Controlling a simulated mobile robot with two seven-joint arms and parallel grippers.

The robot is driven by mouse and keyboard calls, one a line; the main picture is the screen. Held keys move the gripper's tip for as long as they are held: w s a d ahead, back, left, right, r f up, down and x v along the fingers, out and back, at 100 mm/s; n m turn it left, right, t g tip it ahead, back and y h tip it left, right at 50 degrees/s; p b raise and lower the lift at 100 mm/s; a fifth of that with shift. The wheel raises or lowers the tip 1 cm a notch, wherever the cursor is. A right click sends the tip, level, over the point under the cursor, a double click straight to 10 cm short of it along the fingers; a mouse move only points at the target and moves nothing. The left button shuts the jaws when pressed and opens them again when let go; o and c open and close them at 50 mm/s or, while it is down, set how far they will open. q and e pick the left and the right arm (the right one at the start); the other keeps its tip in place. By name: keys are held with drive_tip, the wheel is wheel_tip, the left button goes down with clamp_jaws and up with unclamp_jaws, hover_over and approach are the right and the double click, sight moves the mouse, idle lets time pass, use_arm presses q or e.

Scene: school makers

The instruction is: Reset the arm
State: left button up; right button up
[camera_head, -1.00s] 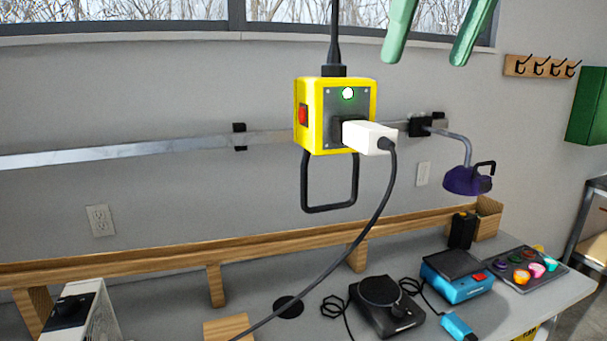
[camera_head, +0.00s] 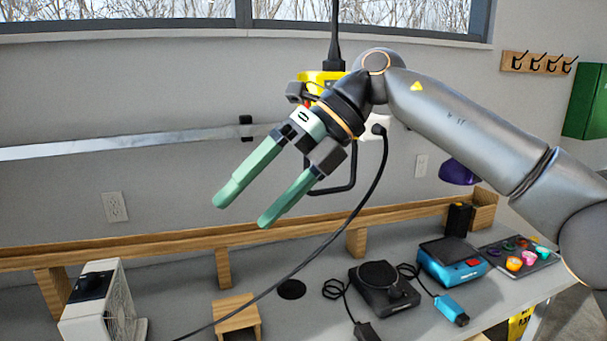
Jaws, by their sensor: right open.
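My right arm comes in from the right of the head view and reaches across to the middle. My right gripper (camera_head: 240,213) has two green fingers, spread apart and pointing down and left. It is open with nothing between the fingers, in front of the wall and above the bench. My left gripper is not in view. Behind my right wrist hangs a yellow power box (camera_head: 318,80), mostly hidden by the arm. A white plug (camera_head: 370,125) shows beside the arm, with a dark cord running down and left.
The grey bench (camera_head: 320,300) holds a white fan unit (camera_head: 100,305), a wooden box (camera_head: 237,318), a black round-topped device (camera_head: 382,288), a blue device (camera_head: 452,262) and a tray of coloured pieces (camera_head: 548,258). A purple lamp (camera_head: 457,172) is partly behind my arm.

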drive_tip(key=a+f+m+g+y, duration=0.3)
drive_tip(key=a+f+m+y, duration=0.2)
drive_tip(key=a+f+y, duration=0.45)
drive_tip(key=w+d+f+m+t+h, duration=0.3)
drive_tip(key=d+f+m+t, duration=0.65)
drive_tip(key=m, duration=0.45)
drive_tip(key=w+d+f+m+t+h, duration=0.25)
drive_tip(key=d+f+m+t, duration=0.35)
drive_tip(key=f+m+t, duration=0.6)
drive_tip(key=s+d+f+m+h, duration=0.3)
drive_tip(key=d+f+m, duration=0.1)
drive_tip(key=f, duration=0.2)
drive_tip(key=s+d+f+m+h, duration=0.3)
drive_tip(key=d+f+h, duration=0.1)
drive_tip(key=f, duration=0.2)
drive_tip(key=s+d+f+m+g+h, duration=0.2)
drive_tip(key=s+d+f+g, duration=0.1)
drive_tip(key=s+f, duration=0.4)
drive_tip(key=s+d+f+m+g+h, duration=0.1)
drive_tip(key=s+d+f, duration=0.4)
drive_tip(key=s, duration=0.5)
wheel_tip(320, 180, down, 2)
drive_tip(key=m+g, duration=0.1)
drive_tip(key=g, duration=0.1)
drive_tip(key=shift+s+d+f+g+h, duration=0.15)
drive_tip(key=shift+d+g+h, duration=0.15)
drive_tip(key=shift+g+h, duration=0.1)
